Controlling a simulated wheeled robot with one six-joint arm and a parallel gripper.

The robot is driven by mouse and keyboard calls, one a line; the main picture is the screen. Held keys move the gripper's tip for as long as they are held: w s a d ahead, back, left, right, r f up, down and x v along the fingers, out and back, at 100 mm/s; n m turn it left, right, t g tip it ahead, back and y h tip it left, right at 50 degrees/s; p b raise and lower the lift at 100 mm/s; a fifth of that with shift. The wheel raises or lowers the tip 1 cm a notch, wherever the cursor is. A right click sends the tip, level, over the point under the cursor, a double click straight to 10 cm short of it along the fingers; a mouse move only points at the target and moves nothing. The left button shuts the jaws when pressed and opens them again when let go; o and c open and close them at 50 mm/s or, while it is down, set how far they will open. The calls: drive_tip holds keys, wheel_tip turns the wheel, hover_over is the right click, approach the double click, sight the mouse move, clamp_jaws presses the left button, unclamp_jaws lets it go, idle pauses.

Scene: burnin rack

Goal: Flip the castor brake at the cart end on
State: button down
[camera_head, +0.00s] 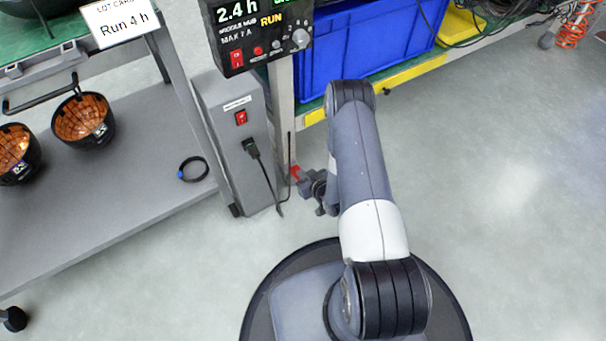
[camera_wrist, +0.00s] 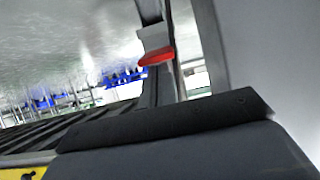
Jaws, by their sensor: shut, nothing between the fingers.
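A small red lever (camera_head: 295,171), which looks like the castor brake, sits low by the upright post beside the grey box. It also shows in the wrist view (camera_wrist: 157,57), on a pale mount against a dark post. Whether it is flipped on or off I cannot tell. My gripper (camera_head: 303,178) is low at that post, right next to the red lever and partly overlapping it in the head view; contact is not clear. My gripper is shut and empty. In the wrist view a large dark part fills the bottom and hides what lies below the lever.
The grey box (camera_head: 250,170) with a red switch and hanging black cable stands just left of my gripper. A grey cart shelf (camera_head: 120,190) holds two bowl-like lamps and a cable loop. Blue bins (camera_head: 360,45) sit on a yellow-edged shelf behind. Floor at right is clear.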

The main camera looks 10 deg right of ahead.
drive_tip(key=shift+s+d+f+b, duration=0.1)
drive_tip(key=shift+s+f+b, duration=0.1)
drive_tip(key=shift+f+b, duration=0.25)
drive_tip(key=shift+s+d+f+b, duration=0.1)
drive_tip(key=shift+s+f+b, duration=0.1)
drive_tip(key=shift+f+b, duration=0.5)
drive_tip(key=shift+s+f+b, duration=0.2)
drive_tip(key=shift+f+b, duration=0.1)
drive_tip(key=shift+f, duration=0.75)
